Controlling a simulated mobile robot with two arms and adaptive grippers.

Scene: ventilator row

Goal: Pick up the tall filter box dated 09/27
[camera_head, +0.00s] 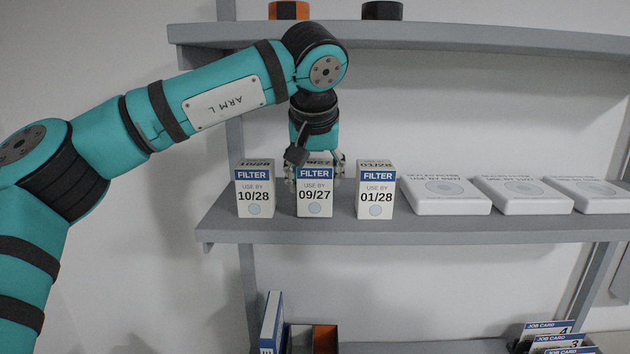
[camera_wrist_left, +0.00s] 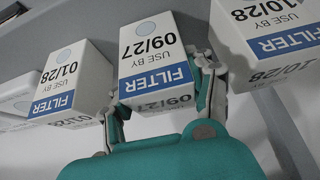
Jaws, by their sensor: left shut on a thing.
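The tall filter box dated 09/27 (camera_head: 314,195) stands upright on the middle shelf, between the box dated 10/28 (camera_head: 255,196) and the box dated 01/28 (camera_head: 375,196). My left gripper (camera_head: 315,172) comes down from above and is shut on the 09/27 box. In the left wrist view the 09/27 box (camera_wrist_left: 152,50) sits between my left gripper's two fingers (camera_wrist_left: 160,100), one on each side. The box's lower end still appears level with its neighbours on the shelf. My right gripper is not in view.
Several flat white filter boxes (camera_head: 445,205) lie to the right on the same shelf (camera_head: 420,230). Job cards (camera_head: 555,335) and binders (camera_head: 272,322) are below. The neighbouring tall boxes stand close beside the gripper's fingers.

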